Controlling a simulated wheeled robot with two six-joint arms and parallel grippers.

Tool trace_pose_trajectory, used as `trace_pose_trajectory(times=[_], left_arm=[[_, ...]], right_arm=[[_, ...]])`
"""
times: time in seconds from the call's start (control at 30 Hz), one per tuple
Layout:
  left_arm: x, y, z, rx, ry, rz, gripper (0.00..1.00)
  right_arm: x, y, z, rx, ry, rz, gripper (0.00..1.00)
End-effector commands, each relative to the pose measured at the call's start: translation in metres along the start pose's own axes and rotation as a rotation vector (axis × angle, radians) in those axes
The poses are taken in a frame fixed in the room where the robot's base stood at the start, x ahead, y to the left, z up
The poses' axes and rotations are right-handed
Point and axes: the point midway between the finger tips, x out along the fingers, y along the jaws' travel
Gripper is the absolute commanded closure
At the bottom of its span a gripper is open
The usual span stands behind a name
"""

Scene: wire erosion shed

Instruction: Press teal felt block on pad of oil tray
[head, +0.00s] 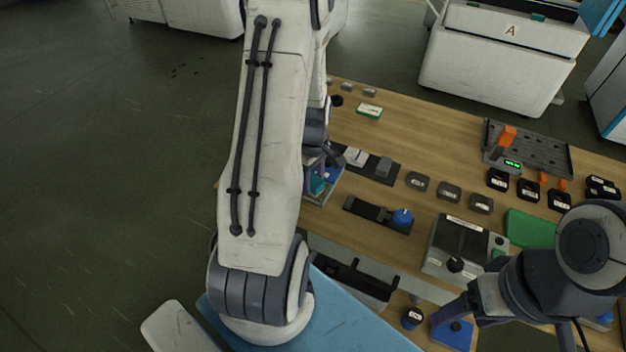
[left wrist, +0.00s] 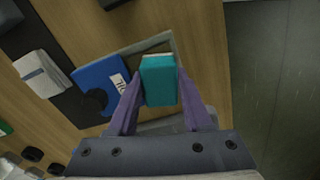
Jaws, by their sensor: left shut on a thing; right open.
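The teal felt block (left wrist: 158,80) is between the purple fingers of my left gripper (left wrist: 156,88) in the left wrist view. My left gripper is shut on it. In the head view my left gripper (head: 317,174) is at the table's left edge, partly hidden behind my arm, with the teal block (head: 318,186) just showing. A shallow tray, apparently the oil tray, shows its rim (left wrist: 155,46) around and below the block. Its pad is hidden, and I cannot tell whether the block touches it. My right gripper (head: 456,312) is open at the lower right, near a blue piece (head: 453,334).
A blue labelled part (left wrist: 97,84) lies beside the block. A black holder with a blue knob (head: 403,217), a grey box (head: 462,246), a green mat (head: 530,228) and several small dark blocks crowd the wooden table. Clear wood (head: 420,145) lies further back.

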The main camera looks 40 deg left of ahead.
Motion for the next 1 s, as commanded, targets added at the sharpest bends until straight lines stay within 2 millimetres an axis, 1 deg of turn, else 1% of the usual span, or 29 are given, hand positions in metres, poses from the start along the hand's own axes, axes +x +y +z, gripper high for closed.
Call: trace_pose_trajectory(times=[1.0], left_arm=[[0.0073, 0.0002, 0.0003, 0.001, 0.0, 0.0, 0.95]], right_arm=[[0.0047, 0.0003, 0.0002, 0.0, 0.0, 0.0, 0.31]])
